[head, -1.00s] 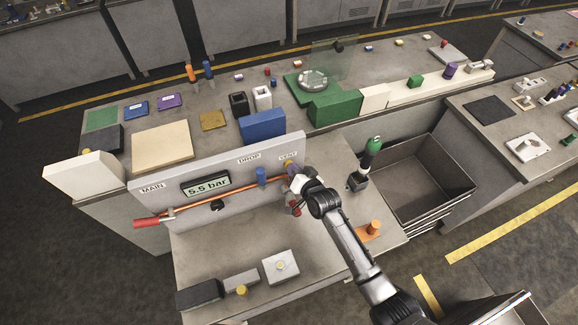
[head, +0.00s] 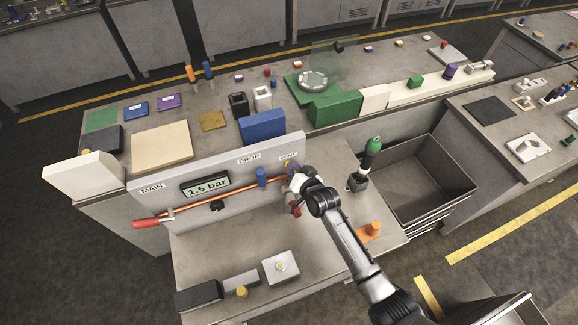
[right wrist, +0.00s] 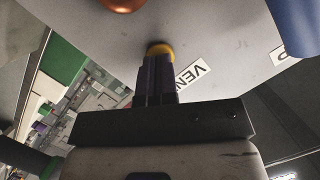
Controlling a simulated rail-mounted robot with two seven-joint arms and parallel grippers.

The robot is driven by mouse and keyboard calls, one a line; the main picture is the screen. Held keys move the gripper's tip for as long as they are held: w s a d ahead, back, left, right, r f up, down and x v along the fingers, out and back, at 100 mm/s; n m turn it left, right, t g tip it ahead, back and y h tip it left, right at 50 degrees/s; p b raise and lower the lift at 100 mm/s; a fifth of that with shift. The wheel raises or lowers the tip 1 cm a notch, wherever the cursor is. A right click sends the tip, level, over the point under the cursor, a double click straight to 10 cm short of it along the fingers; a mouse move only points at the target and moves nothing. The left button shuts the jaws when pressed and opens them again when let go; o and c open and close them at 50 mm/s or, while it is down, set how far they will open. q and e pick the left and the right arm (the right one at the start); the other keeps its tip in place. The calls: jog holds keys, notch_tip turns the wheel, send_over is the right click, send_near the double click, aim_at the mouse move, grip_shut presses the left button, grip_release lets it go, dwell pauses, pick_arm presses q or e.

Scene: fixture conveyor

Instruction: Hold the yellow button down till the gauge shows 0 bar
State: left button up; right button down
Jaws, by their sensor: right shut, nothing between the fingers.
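The yellow button (right wrist: 160,49) sits on the grey panel beside the VENT label in the right wrist view. In the head view only a sliver of yellow shows at the panel, mostly hidden by my gripper. My right gripper (right wrist: 158,60) is shut and empty, its fingertips against the button's face. It also shows in the head view (head: 292,168). How far the button is pressed in cannot be told. The gauge (head: 206,187) on the panel (head: 235,166) reads 1.5 bar. My left gripper is not in view.
A green-topped tool (head: 371,152) stands right of my arm. An open grey bin (head: 450,190) is further right.

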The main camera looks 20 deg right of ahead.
dwell(0.6)
jog(key=s+p, duration=0.4)
jog(key=s, duration=0.2)
dwell(0.3)
jog(key=shift+d, duration=0.15)
jog(key=b+v, duration=0.1)
jog(key=v, duration=1.2)
jog(key=shift+s, duration=0.4)
